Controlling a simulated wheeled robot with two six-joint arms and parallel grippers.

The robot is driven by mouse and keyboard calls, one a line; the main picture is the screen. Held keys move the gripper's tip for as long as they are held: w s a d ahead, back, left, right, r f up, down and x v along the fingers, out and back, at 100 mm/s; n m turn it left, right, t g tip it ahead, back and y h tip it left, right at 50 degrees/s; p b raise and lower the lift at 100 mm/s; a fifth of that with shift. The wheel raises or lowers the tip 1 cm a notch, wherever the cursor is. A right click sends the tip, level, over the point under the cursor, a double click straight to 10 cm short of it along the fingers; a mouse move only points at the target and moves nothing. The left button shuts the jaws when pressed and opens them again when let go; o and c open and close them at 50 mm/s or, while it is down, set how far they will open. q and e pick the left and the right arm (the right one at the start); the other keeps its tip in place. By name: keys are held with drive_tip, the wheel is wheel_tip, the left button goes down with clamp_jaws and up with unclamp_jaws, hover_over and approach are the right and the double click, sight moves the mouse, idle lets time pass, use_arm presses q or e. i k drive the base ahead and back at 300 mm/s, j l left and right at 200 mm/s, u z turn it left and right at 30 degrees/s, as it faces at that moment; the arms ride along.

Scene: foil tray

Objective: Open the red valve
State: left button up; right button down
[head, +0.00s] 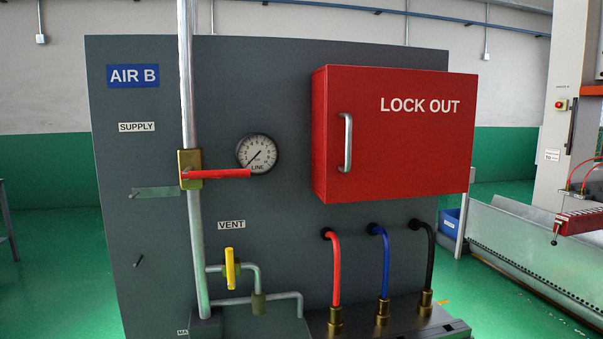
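The red valve has a red lever handle (222,173) on a brass body (188,160), in the left half of the head view. The body sits on the vertical grey supply pipe (186,80). The lever lies level and points right, across the pipe, with its tip just below the pressure gauge (257,153). The gauge needle points to the lower left. A flat grey-green tab (157,192) sticks out to the left just below the valve body. Neither of my grippers is in view.
A red LOCK OUT box (400,150) with a silver handle stands out from the dark panel (130,240) at right. Below the valve is a yellow vent handle (230,268), upright on a side pipe. Red, blue and black hoses hang below the box. Space before the lever looks clear.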

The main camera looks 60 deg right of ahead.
sight(190, 173)
drive_tip(key=z, duration=1.35)
drive_tip(key=k+j+z, duration=0.1)
drive_tip(key=z, duration=0.55)
